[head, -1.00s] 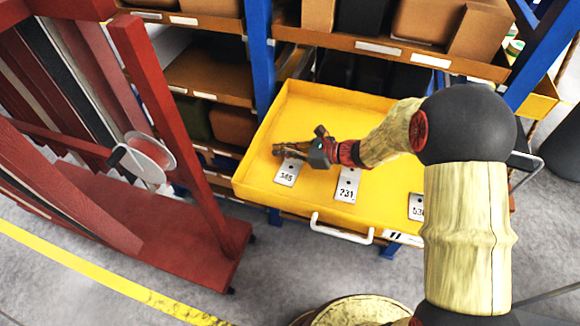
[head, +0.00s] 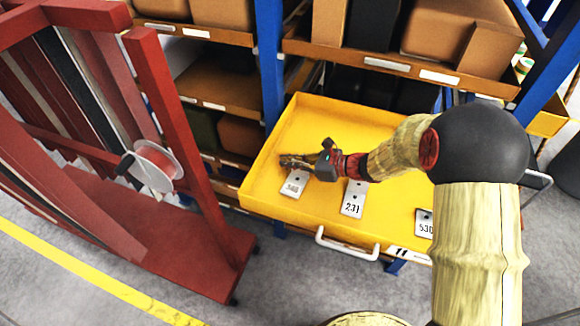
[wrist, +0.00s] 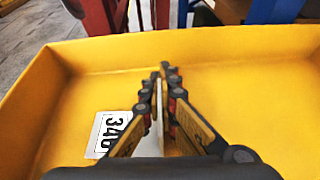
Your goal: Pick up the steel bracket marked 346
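The steel bracket marked 346 (head: 295,183) is a pale plate with dark digits, at the left of the yellow tray (head: 268,205). Its label face (wrist: 113,133) shows left of my fingers in the wrist view. My gripper (head: 297,160) is at the bracket's far end, low over the tray. In the wrist view, my gripper's fingertips (wrist: 164,74) are close together, with a thin grey upright part of the bracket between them. The gripper looks shut on that part. My fingers hide some of the bracket. It appears to rest on the tray floor.
Bracket 231 (head: 354,198) lies to the right in the tray, and bracket 530 (head: 424,223) farther right. The tray has raised walls and a white front handle (head: 346,245). A red rack (head: 185,150) stands left; shelves with boxes (head: 225,65) stand behind.

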